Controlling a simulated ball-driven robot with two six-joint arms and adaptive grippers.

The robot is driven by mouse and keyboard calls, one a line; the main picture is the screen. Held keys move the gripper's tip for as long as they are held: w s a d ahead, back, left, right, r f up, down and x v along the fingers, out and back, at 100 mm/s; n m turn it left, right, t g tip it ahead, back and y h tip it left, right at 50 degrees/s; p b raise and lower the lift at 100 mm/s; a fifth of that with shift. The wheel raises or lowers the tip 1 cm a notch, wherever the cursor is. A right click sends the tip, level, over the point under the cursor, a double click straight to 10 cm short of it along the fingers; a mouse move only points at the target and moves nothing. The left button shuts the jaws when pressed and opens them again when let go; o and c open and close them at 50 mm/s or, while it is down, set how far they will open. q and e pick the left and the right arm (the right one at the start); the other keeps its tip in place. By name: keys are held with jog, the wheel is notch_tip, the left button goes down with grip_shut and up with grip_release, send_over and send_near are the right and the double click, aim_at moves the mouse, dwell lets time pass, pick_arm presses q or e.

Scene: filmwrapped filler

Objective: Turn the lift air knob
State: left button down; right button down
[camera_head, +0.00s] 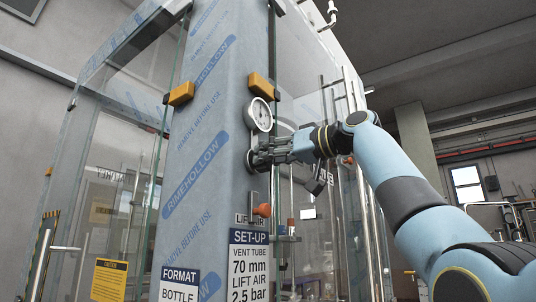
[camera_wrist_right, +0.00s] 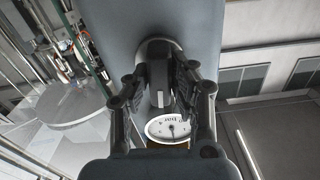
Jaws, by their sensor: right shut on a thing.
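The lift air knob (camera_head: 251,160) is a dark knob on the film-wrapped blue-grey column, just below a round white gauge (camera_head: 260,115). My right gripper (camera_head: 262,157) reaches in from the right and is shut on the knob. In the right wrist view the knob (camera_wrist_right: 160,84) shows between the two fingers of my right gripper (camera_wrist_right: 160,92), in front of a round base on the column. The gauge (camera_wrist_right: 168,128) sits just below it in that view. The fingers partly hide the knob in both views. My left gripper is not in view.
An orange knob (camera_head: 262,210) sticks out below my gripper. A "SET-UP" sign (camera_head: 249,265) reads vent tube 70 mm, lift air 2.5 bar. Glass doors (camera_head: 110,170) with yellow hinges (camera_head: 181,94) stand beside the column. Vertical metal handles (camera_head: 362,200) are close to my right arm.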

jog(key=shift+m+p, duration=0.6)
jog(key=shift+m, duration=1.7)
jog(key=c, duration=1.2)
grip_release()
jog(key=shift+w, duration=0.1)
jog(key=shift+o, duration=0.2)
jog(key=shift+d, duration=0.1)
jog(key=v, duration=1.2)
